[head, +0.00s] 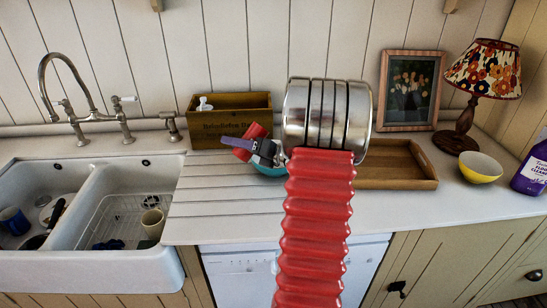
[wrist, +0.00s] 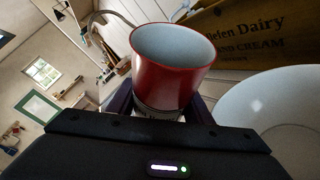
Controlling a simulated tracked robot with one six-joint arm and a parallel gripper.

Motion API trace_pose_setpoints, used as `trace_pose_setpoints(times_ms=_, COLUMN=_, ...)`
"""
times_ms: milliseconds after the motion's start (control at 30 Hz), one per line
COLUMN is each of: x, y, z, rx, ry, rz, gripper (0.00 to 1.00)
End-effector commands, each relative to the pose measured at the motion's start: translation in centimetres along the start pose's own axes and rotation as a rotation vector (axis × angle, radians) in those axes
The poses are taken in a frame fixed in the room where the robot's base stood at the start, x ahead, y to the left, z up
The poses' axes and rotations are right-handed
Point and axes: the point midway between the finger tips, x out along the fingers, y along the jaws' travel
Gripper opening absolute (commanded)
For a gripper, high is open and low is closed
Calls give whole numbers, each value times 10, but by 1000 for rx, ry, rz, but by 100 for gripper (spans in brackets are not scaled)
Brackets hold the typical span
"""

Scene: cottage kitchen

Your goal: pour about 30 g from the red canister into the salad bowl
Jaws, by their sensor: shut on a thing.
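The red canister (head: 257,131) is held in my gripper (head: 266,150) above the counter, left of my metal wrist, and looks tilted. In the wrist view the canister (wrist: 168,85) sits between the jaws, with its open mouth and pale inside showing; I see no contents in it. My gripper is shut on it. A blue bowl (head: 268,168), which looks like the salad bowl, stands just below the gripper, mostly hidden by the gripper and arm. A large pale bowl interior (wrist: 275,120) shows at the right of the wrist view, apart from the canister. Its contents are not visible.
A wooden dairy crate (head: 230,125) stands behind the bowl. A wooden tray (head: 410,182) and a yellow bowl (head: 480,167) are to the right, with a lamp (head: 462,125) and a purple bottle (head: 533,170). The sink (head: 85,215) with dishes is left. The ribbed drainboard (head: 215,205) is clear.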

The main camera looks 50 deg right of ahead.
Motion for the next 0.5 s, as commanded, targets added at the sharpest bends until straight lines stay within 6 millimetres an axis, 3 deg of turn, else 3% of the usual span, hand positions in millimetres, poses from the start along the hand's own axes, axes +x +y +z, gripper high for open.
trace_pose_setpoints(times_ms=500, x=1, y=22, z=14, rx=229, ry=-66, rz=97, gripper=18)
